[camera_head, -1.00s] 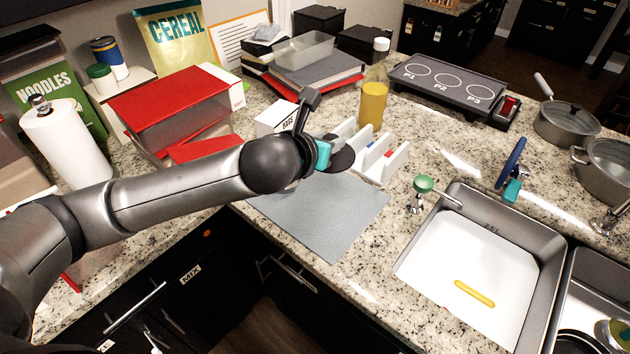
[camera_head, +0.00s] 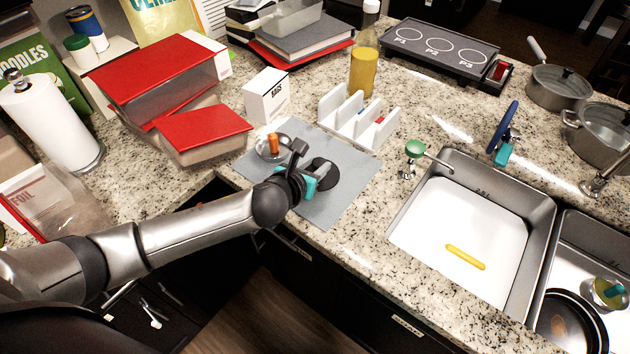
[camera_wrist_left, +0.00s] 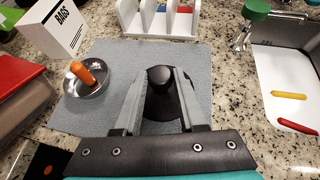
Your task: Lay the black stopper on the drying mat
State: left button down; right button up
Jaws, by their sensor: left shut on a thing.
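The black stopper (camera_head: 325,173) is a dark round disc with a knob on top. In the head view it is over the middle of the grey drying mat (camera_head: 342,210). My left gripper (camera_head: 314,172) is shut on the stopper's knob. In the left wrist view the knob of the stopper (camera_wrist_left: 161,75) sits between the two fingers of my left gripper (camera_wrist_left: 158,84), with the disc flat below, low over the drying mat (camera_wrist_left: 108,62). I cannot tell whether the disc touches the mat. My right gripper is not in view.
A metal bowl (camera_wrist_left: 95,84) with an orange object (camera_wrist_left: 82,72) stands on the mat, left of the stopper. A white rack (camera_head: 365,122) and a BAGS box (camera_head: 266,95) stand behind. The sink (camera_head: 455,225) is to the right. The mat's near part is clear.

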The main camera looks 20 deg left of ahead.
pick_arm(q)
jog(key=shift+f+b, duration=0.7)
jog(key=shift+f, duration=1.6)
jog(key=shift+f, duration=0.15)
jog(key=shift+c, duration=2.4)
grip_release()
jog(key=shift+r, duration=0.2)
jog(key=p+v, duration=0.2)
jog(key=v, duration=1)
